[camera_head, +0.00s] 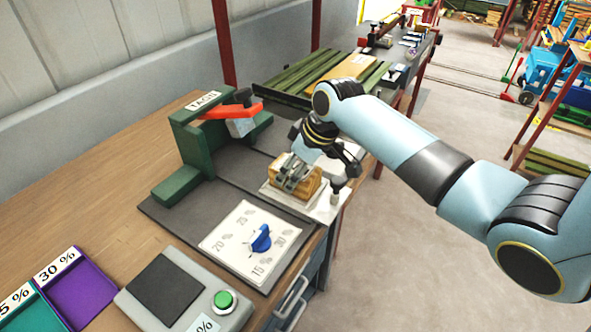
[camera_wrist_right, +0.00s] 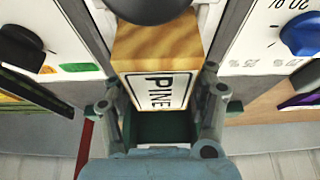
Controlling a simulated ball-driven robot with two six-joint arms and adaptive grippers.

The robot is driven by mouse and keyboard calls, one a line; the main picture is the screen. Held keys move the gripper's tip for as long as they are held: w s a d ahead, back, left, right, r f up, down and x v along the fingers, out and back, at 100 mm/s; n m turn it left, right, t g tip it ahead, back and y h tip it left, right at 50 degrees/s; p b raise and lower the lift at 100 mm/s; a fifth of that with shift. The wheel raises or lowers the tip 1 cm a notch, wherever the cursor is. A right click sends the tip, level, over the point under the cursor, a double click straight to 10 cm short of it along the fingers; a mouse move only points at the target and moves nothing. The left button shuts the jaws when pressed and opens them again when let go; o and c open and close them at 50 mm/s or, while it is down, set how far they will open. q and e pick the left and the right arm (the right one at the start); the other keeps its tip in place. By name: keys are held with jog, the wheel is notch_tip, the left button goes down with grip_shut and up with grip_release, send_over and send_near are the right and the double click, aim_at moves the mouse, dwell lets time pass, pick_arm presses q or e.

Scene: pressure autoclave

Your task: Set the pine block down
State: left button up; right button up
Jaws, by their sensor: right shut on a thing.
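The pine block (camera_head: 312,187) is a light wooden block in the middle of the head view. In the right wrist view, the pine block (camera_wrist_right: 158,45) shows a white label reading PINE. My right gripper (camera_head: 290,180) is shut on it, with one finger on each side in the right wrist view (camera_wrist_right: 162,100). The block is at a pale pad (camera_head: 322,208) near the bench's front edge; I cannot tell whether it touches the pad. My left gripper is not in view.
A white dial plate (camera_head: 240,235) with a blue knob lies in front. A grey box (camera_head: 185,295) with a green button and purple tray (camera_head: 85,290) are nearer. Bare bench shows at left.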

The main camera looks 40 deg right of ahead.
jog(key=shift+f, duration=0.1)
jog(key=o, duration=1.3)
jog(key=shift+c, duration=0.2)
jog(key=v, duration=1.2)
jog(key=shift+d, duration=0.1)
